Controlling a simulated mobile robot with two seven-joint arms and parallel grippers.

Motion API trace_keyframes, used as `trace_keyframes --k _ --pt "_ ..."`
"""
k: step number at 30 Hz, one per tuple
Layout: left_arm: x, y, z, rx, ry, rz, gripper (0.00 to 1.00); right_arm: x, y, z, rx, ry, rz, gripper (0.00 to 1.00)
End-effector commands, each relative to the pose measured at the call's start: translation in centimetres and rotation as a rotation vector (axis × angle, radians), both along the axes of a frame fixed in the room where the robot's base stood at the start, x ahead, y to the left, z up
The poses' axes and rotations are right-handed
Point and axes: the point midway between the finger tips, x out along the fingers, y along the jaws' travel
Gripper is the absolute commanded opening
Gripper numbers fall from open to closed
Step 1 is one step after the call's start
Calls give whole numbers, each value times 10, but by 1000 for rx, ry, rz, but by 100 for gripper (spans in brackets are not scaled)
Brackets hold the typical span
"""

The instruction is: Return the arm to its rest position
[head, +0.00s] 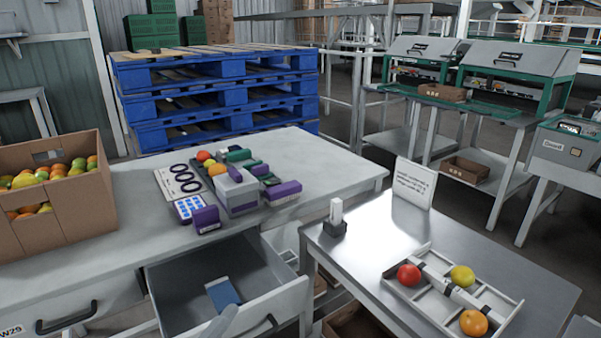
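Neither of my grippers can be made out in the head view. A pale, rounded grey shape (219,324) rises from the bottom edge in front of the open drawer (176,299). It may be part of my own arm, but I cannot tell which part, and no pair of fingertips shows. The drawer is pulled out under the left table, and a blue and white packet (223,294) lies in it.
The right table (480,250) holds a divided tray (432,310) with red, yellow and orange fruit, a sign (413,184) and a small dark stand (335,228). Blue pallets (215,100) stand behind.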

Motion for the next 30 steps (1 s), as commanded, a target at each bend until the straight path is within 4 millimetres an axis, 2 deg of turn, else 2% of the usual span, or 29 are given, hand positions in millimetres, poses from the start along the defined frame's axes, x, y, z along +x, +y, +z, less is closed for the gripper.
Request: trace_keyframes --k 1,6,8,13,14,15,22,30 --pt "-8 17 -26 -89 152 59 86 0 0 0 0 1 0 43" --pt "-48 65 -103 -371 604 253 86 0 0 0 0 0 0 43" --pt "-67 76 -125 -458 739 316 86 0 0 0 0 0 0 43" --pt "-132 101 -179 -682 1084 497 86 1 0 0 0 -1 0 43" --pt "-126 100 -159 -676 1061 484 86 1 0 16 -2 0 0 43" --pt "-124 100 -150 -669 1052 482 86 1 -1 25 -5 0 1 43" --pt "-126 104 -108 -654 1041 488 86 3 -4 75 -15 -27 0 43" --pt "-130 109 -58 -641 1027 497 86 -1 -14 120 -39 -25 -10 43"
